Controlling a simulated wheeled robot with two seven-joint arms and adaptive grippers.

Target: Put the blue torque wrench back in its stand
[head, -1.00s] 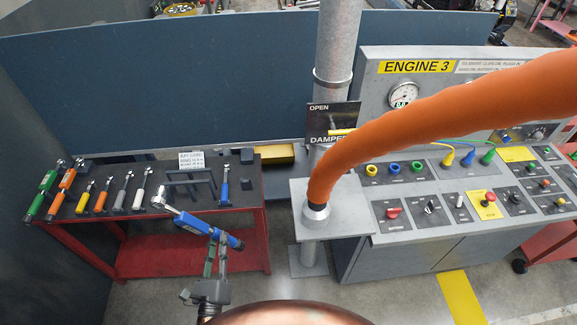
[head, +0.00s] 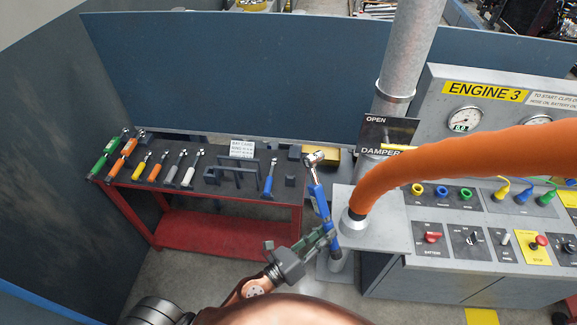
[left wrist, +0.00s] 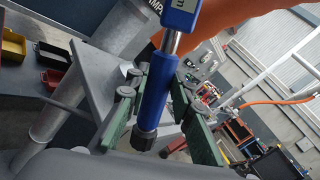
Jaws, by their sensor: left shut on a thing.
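The blue torque wrench (head: 318,199) is held by my left gripper (head: 322,237), which is shut on its handle. In the left wrist view, the handle (left wrist: 155,103) lies between the green finger pads, and the ratchet head is out of frame. A dark frame-like stand (head: 238,169) is on the table, left of the wrench and apart from it. My right gripper is not in view.
A smaller blue-handled tool (head: 268,185) stands beside the dark frame. Several coloured-handled tools line the left of the red table (head: 222,237). The orange hose (head: 455,160) and grey engine console (head: 470,262) are close on the right. A sign card (head: 242,148) stands behind the frame.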

